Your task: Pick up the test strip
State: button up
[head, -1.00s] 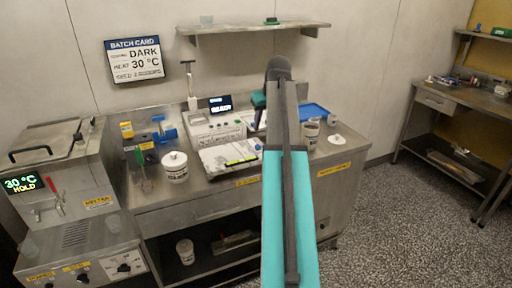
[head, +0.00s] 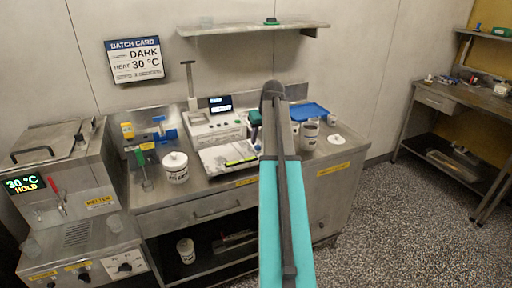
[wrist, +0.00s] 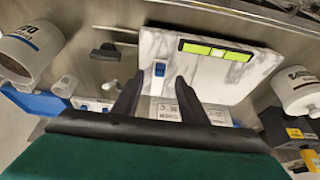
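In the wrist view, a small strip with a blue end and a pale lower part, which looks like the test strip (wrist: 159,71), lies on the white marbled slab (wrist: 255,84) near its edge. My gripper (wrist: 159,79) is open, its two dark fingers apart on either side of the strip in the picture. Nothing shows between the fingers that touches both; the height above the slab is hard to judge.
A black-framed yellow-green bar (wrist: 217,50) lies on the slab. White tubs (wrist: 30,50) and (wrist: 298,90) stand on both sides in the wrist view. A control box with a display (head: 215,127) is behind the slab; a blue tray (head: 310,111) is at right.

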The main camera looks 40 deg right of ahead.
aim_at(258, 146)
dwell(0.3)
jog(key=shift+p+x, duration=0.8)
jog(key=shift+x, duration=1.8)
jog(key=shift+c, duration=0.3)
grip_shut()
